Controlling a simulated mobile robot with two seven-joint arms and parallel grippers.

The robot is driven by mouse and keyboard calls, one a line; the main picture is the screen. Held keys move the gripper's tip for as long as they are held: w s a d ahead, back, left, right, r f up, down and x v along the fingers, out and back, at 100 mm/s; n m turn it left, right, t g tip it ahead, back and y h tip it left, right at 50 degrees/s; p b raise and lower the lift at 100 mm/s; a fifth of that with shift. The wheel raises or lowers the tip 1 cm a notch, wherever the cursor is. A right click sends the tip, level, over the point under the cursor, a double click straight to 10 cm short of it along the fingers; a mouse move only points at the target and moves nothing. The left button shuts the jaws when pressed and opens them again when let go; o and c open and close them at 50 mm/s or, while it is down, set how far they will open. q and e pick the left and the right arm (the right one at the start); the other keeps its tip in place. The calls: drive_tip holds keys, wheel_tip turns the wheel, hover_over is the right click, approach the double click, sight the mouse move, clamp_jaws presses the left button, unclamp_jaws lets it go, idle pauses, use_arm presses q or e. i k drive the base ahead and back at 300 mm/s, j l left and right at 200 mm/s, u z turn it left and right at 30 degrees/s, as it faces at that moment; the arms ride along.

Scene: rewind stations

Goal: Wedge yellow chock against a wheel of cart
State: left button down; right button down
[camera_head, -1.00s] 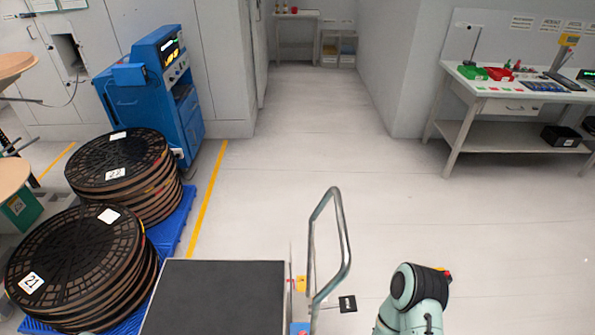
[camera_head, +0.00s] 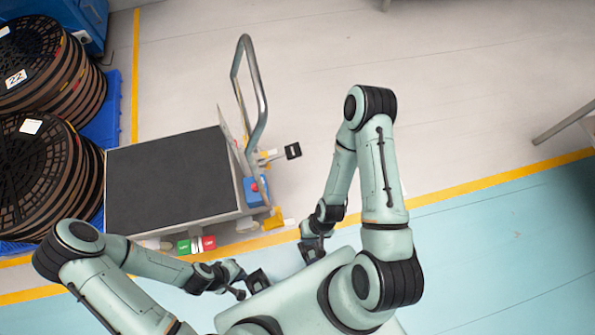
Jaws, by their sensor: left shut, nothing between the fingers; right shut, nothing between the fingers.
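The cart (camera_head: 170,180) has a dark flat deck and a tall bent metal handle (camera_head: 260,95) at its right end. A yellow piece (camera_head: 273,219), which looks like the chock, is at the cart's near right corner, beside the yellow floor line. I cannot tell whether it touches a wheel; the wheels are mostly hidden under the deck. My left gripper (camera_head: 257,281) is shut and empty, below the cart's near right corner. My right gripper (camera_head: 313,251) is shut and empty, to the right of and below the yellow piece.
A blue box with a red button (camera_head: 255,191) is at the cart's handle end. Green and red blocks (camera_head: 196,245) are at its near edge. Stacked black reels (camera_head: 45,170) on a blue pallet (camera_head: 110,120) stand left.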

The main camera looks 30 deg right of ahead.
sight(275, 221)
drive_tip(key=k+l, duration=0.1)
drive_tip(key=l, duration=0.95)
drive_tip(key=l+u, duration=0.1)
drive_tip(key=l, duration=0.4)
drive_tip(key=k+l+u, duration=0.1)
drive_tip(key=l, duration=0.4)
drive_tip(key=j+u, duration=0.15)
drive_tip(key=u, duration=1.35)
drive_tip(key=i+j+u, duration=0.1)
drive_tip(key=i+j, duration=0.1)
drive_tip(key=i, duration=0.1)
